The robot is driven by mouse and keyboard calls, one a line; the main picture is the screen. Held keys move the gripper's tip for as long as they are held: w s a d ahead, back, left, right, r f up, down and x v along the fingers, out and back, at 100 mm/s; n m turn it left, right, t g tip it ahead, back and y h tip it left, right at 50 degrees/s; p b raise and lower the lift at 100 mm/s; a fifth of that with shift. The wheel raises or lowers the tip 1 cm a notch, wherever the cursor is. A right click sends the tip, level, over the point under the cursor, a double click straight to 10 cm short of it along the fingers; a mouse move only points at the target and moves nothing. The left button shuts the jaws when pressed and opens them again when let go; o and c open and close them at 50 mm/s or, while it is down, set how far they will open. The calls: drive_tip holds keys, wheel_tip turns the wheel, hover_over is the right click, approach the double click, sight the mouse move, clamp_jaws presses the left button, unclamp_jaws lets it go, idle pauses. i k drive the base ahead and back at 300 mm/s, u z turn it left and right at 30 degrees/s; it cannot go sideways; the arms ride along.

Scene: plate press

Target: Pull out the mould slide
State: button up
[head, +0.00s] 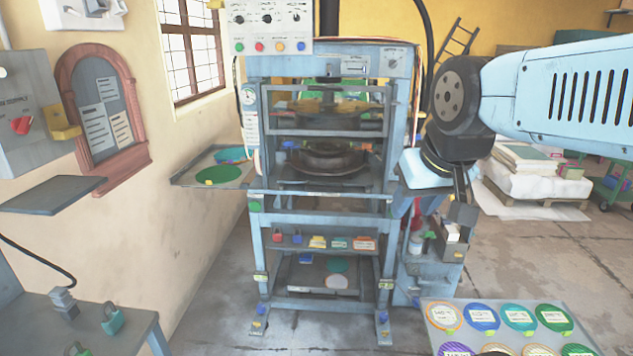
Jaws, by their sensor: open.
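The blue plate press (254,130) stands upright in the middle of the view. A dark round mould (325,160) sits in its open bay, on a flat level that looks like the mould slide (310,184). A pale bar (325,195) with small labels runs across the front just below it. The slide appears to be inside the frame. My gripper (462,192) is to the right of the press, pointing down beneath my arm's black wrist. It is open and apart from the slide; its fingertips are small and partly hard to make out.
A side shelf (240,180) with green and blue discs juts out left of the press. A tray (425,318) of several coloured round plates is at the lower right. A bench (30,325) with padlocks stands at the lower left. Floor in front of the press is clear.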

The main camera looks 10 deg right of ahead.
sight(306, 167)
drive_tip(key=z, duration=0.1)
drive_tip(key=i, duration=0.7)
drive_tip(key=u, duration=1.6)
drive_tip(key=k, duration=1)
drive_tip(key=z, duration=0.25)
drive_tip(key=i, duration=0.6)
